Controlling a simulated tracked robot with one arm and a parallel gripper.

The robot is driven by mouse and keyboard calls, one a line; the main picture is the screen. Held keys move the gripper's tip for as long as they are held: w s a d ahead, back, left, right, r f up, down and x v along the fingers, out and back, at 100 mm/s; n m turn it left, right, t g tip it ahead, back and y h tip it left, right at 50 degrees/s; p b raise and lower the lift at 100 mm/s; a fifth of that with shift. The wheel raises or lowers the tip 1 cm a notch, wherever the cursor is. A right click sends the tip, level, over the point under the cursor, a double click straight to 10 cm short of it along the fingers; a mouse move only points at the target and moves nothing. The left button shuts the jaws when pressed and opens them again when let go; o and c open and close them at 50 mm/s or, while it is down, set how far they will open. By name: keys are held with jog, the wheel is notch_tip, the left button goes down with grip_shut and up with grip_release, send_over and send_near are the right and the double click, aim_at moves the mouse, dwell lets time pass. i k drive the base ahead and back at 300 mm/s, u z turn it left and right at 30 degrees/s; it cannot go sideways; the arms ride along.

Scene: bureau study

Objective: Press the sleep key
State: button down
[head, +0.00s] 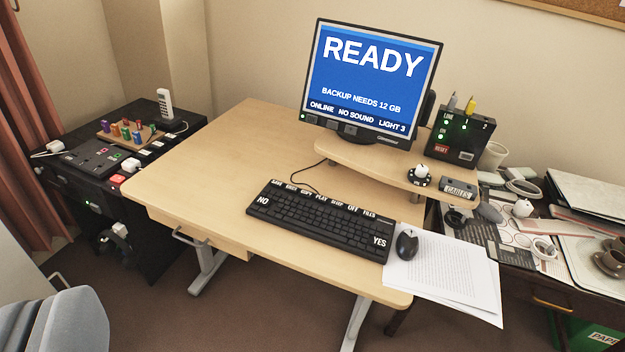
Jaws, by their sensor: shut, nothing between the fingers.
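A black keyboard (318,222) lies on the light wooden desk (240,150), at a slant in front of the monitor (372,82). A row of small white labels runs along its back edge. One right of the middle seems to read SLEEP (337,203), between labels that look like PLAY and OFF; the print is small. The monitor shows READY, BACKUP NEEDS 12 GB, ONLINE, NO SOUND and LIGHT 3 on blue. My gripper is not in view.
A mouse (406,243) and papers (447,272) lie right of the keyboard. A raised shelf (372,160) bears the monitor and a black box (460,135) with green lights. The desk left of the keyboard is clear. A grey chair (60,325) stands at lower left.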

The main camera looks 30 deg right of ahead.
aim_at(337, 204)
jog(key=z, duration=0.4)
jog(key=i, duration=1.1)
jog(key=z, duration=0.6)
